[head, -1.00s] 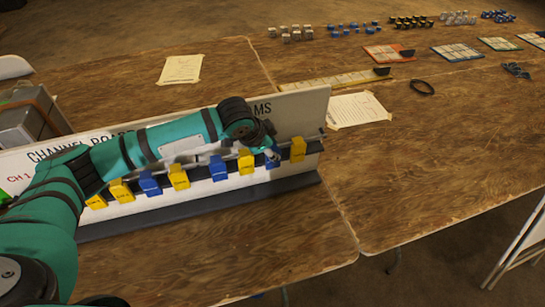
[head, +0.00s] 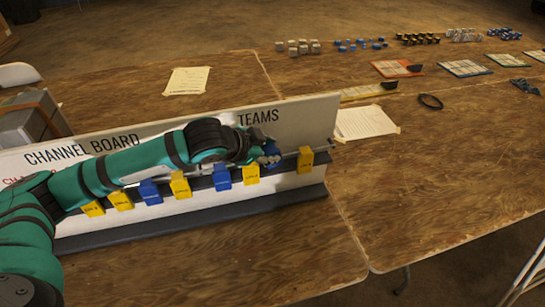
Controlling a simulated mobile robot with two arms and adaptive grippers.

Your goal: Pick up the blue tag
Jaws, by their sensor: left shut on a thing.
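The white channel board (head: 190,130) stands on the wooden table with a dark rail along its front. Blue tags (head: 222,177) and (head: 150,191) hang on the rail among several yellow tags (head: 180,185). My left gripper (head: 268,160) is at the right part of the rail, between two yellow tags. It is shut on a blue tag (head: 271,149), of which only a little shows; the fingers hide most of it. I cannot tell whether this tag is clear of the rail. My right gripper is not in view.
A yellow tag (head: 305,160) hangs close to the right of my left gripper. A paper sheet (head: 365,122) and a black ring (head: 430,101) lie behind the board. Small blocks and coloured grid cards (head: 463,68) sit farther back. The front right table is bare.

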